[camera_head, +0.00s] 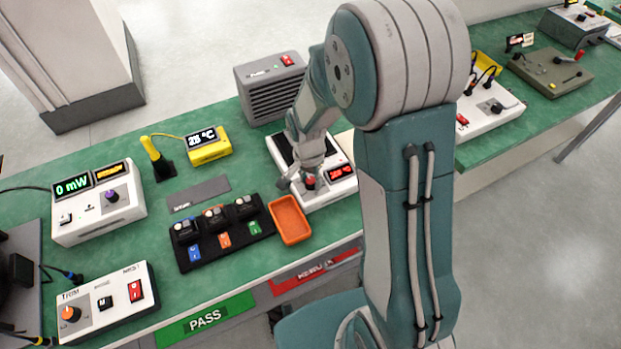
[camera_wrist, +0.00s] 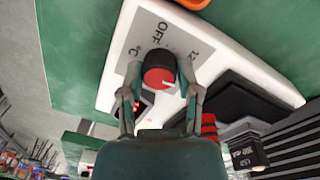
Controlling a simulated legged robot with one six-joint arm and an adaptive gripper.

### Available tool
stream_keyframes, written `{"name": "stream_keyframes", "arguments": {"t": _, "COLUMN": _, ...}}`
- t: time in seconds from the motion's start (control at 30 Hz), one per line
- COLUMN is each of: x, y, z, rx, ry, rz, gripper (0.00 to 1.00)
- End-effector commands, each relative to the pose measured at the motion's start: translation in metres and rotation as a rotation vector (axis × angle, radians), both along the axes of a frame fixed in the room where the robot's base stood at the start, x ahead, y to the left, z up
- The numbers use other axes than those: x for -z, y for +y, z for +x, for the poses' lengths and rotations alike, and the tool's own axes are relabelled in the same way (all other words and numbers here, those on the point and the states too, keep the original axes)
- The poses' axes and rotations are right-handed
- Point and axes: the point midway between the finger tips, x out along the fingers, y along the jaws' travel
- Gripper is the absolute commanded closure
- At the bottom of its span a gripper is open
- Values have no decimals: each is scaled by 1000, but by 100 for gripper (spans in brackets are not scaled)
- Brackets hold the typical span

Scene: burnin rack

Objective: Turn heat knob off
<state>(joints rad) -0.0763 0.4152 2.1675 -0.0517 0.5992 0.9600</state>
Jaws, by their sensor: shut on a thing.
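The heat knob (camera_wrist: 160,70) is red with a black skirt. It stands on the white hot plate unit (camera_wrist: 120,70), beside printed "OFF" and "°C" marks. A small pale mark shows on its lower face; I cannot tell its exact setting. In the wrist view my gripper (camera_wrist: 160,90) has a finger on each side of the knob and is shut on it. In the head view my gripper (camera_head: 309,180) reaches down to the hot plate unit (camera_head: 327,194), where the knob is mostly hidden. A lit red display (camera_head: 341,172) sits just right of it.
An orange tray (camera_head: 289,220) stands left of the unit, and a grey ventilated box (camera_head: 270,88) stands behind it. A black fixture (camera_head: 222,240) with several small modules, a yellow thermometer (camera_head: 208,146) and a power meter (camera_head: 98,205) are further left on the green bench.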

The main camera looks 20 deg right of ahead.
Motion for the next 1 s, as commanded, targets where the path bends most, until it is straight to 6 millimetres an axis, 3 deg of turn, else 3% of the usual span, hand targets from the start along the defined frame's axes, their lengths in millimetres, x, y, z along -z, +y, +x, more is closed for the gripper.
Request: {"name": "stream_keyframes", "arguments": {"t": 1.0, "x": -1, "y": 2, "z": 3, "rx": -965, "ry": -10, "rz": -2, "gripper": 100}}
